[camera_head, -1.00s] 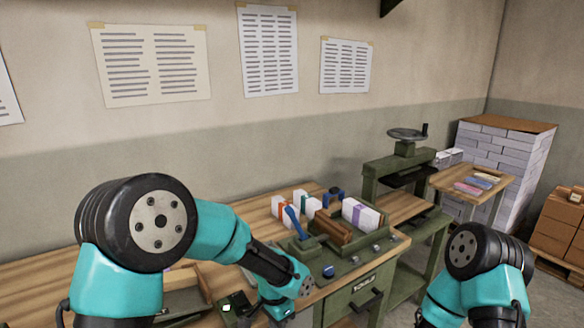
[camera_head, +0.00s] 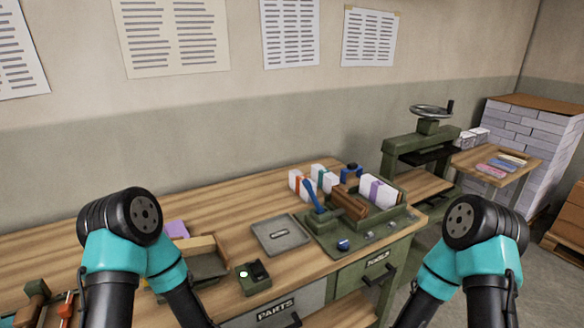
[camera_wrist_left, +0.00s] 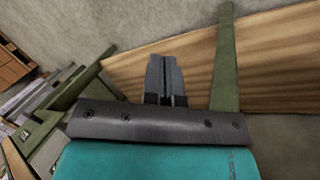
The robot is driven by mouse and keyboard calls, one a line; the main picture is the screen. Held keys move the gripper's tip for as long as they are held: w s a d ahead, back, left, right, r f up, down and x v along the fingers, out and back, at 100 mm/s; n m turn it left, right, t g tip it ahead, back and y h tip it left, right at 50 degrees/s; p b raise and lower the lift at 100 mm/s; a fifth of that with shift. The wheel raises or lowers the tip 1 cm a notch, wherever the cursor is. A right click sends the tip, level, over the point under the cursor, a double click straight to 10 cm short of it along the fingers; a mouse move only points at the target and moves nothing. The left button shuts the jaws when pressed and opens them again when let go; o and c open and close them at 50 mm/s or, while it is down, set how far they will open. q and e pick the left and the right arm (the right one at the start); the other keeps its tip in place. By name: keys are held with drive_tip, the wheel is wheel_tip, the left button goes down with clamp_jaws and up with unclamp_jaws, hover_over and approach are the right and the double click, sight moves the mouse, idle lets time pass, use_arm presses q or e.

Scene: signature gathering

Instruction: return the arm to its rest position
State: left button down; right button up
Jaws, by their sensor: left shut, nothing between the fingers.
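My left arm (camera_head: 140,250) comes up at the lower left of the head view, with its forearm folded down toward the bottom edge. Its gripper is below the head view. In the left wrist view my left gripper (camera_wrist_left: 165,75) is shut and empty, its two grey fingers together in front of the wooden bench. My right arm (camera_head: 475,250) stands at the lower right of the head view. Its gripper is out of the picture.
The wooden bench (camera_head: 215,205) carries a green fixture (camera_head: 335,240) with paper-wrapped bundles (camera_head: 378,192), a grey plate (camera_head: 281,235), a tray (camera_head: 205,268) and a small box (camera_head: 253,277). A press (camera_head: 420,150) stands at the back right. Bare wood lies behind the plate.

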use_arm(q)
drive_tip(key=a+n, duration=0.1)
drive_tip(key=a+n+t, duration=0.1)
drive_tip(key=a, duration=0.1)
drive_tip(key=a+f+n, duration=0.1)
drive_tip(key=n, duration=0.1)
drive_tip(key=shift+s+a+t, duration=0.25)
drive_tip(key=shift+a+t, duration=0.05)
drive_tip(key=shift+d, duration=0.1)
